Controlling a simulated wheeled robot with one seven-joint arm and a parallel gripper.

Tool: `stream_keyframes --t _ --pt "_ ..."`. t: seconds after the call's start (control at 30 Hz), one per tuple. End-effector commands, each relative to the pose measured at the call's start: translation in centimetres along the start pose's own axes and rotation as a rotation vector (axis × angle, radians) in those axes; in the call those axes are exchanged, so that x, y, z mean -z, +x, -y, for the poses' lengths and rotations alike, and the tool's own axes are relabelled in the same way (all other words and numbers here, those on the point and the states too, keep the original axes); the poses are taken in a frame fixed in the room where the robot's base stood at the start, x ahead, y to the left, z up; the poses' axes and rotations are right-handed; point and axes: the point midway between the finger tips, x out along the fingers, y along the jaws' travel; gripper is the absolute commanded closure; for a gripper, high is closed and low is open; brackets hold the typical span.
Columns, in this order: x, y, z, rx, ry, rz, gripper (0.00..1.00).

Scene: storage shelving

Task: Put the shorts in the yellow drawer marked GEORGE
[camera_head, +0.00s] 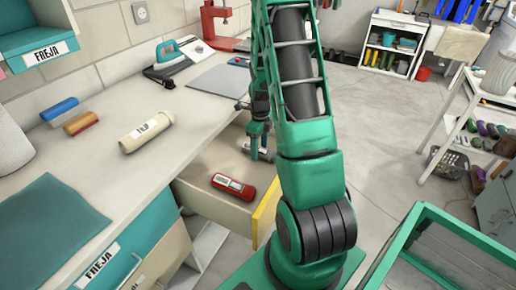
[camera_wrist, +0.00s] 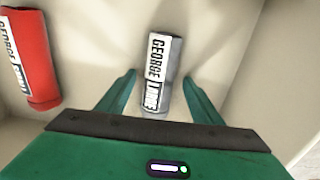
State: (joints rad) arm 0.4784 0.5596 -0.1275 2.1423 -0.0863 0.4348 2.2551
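The open yellow-fronted drawer (camera_head: 266,211) juts out below the counter; no marking shows on its front from here. A grey roll marked GEORGE (camera_wrist: 162,62) lies inside on the pale floor. A red roll (camera_head: 233,186) with a white label lies nearer the yellow front; in the wrist view it is at the left (camera_wrist: 30,60) and also reads GEORGE. I cannot tell which roll, if either, is the shorts. My gripper (camera_head: 258,148) is down in the drawer. In the wrist view its open fingers (camera_wrist: 160,92) flank the near end of the grey roll, with gaps on both sides.
A cream labelled roll (camera_head: 146,132) lies on the counter, with blue (camera_head: 59,108) and orange (camera_head: 80,123) items to its left. A drawer marked FREJA (camera_head: 115,255) is below the counter. Open floor lies right of my arm.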

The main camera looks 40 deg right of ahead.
Motion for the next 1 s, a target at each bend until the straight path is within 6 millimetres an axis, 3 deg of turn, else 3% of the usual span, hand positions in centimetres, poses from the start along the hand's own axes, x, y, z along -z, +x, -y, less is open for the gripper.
stream_keyframes --t 0.23,0.37,0.8,1.0 --pt "0.0 -0.2 0.0 0.001 0.000 0.000 0.40" --pt "0.0 -1.2 0.1 0.002 0.000 0.002 0.40" --pt "0.0 -9.5 0.1 0.003 0.001 0.003 0.40" --pt "0.1 -11.6 0.1 0.001 0.001 0.001 0.40"
